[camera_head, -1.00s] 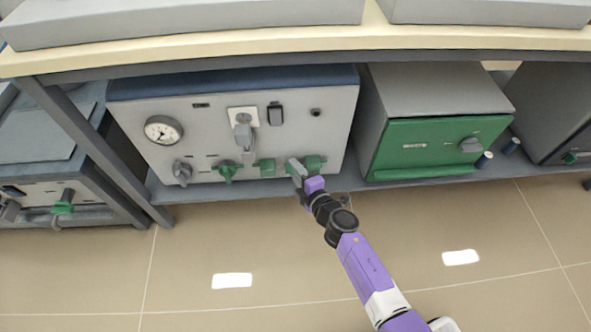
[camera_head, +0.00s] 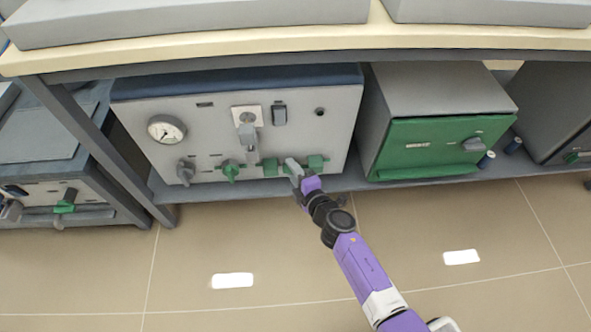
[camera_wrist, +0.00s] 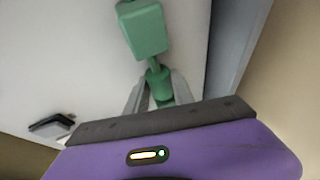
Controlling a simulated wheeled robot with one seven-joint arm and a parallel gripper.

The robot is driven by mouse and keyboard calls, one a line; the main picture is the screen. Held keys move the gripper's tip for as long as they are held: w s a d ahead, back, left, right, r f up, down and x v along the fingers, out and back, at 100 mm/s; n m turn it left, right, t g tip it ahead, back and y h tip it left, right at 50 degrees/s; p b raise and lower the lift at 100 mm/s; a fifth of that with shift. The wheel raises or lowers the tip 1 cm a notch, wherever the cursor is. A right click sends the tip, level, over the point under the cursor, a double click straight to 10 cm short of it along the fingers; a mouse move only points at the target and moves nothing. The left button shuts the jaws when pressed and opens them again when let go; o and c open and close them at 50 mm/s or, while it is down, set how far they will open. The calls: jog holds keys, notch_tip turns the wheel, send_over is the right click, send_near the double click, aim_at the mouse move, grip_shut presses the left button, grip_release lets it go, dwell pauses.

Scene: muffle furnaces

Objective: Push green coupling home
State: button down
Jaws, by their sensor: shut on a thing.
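The green coupling (camera_wrist: 158,84) is a small round green piece between the two grey fingers of my gripper (camera_wrist: 160,97) in the wrist view. My gripper is shut on it. Just above it in that view is a larger green block (camera_wrist: 145,32) with a short narrow stem pointing at the coupling. The stem and coupling look very close, but I cannot tell how far they are engaged. In the head view my gripper (camera_head: 293,172) is low at the grey furnace's front, between two green blocks, left (camera_head: 270,167) and right (camera_head: 317,163). The coupling is hidden there.
The grey furnace front (camera_head: 215,110) carries a gauge (camera_head: 166,129), a grey knob (camera_head: 186,171) and a green valve (camera_head: 230,172). A green-fronted furnace (camera_head: 425,148) stands to the right. The worktop (camera_head: 250,45) overhangs the low shelf. The floor in front is clear.

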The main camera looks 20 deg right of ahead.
jog(key=shift+w+a, duration=0.2)
jog(key=shift+a, duration=0.6)
jog(key=c, duration=1.3)
grip_release()
jog(key=shift+c, duration=0.2)
jog(key=p+v, duration=0.3)
jog(key=v, duration=0.4)
jog(key=shift+s, duration=0.35)
jog(key=shift+r, duration=0.1)
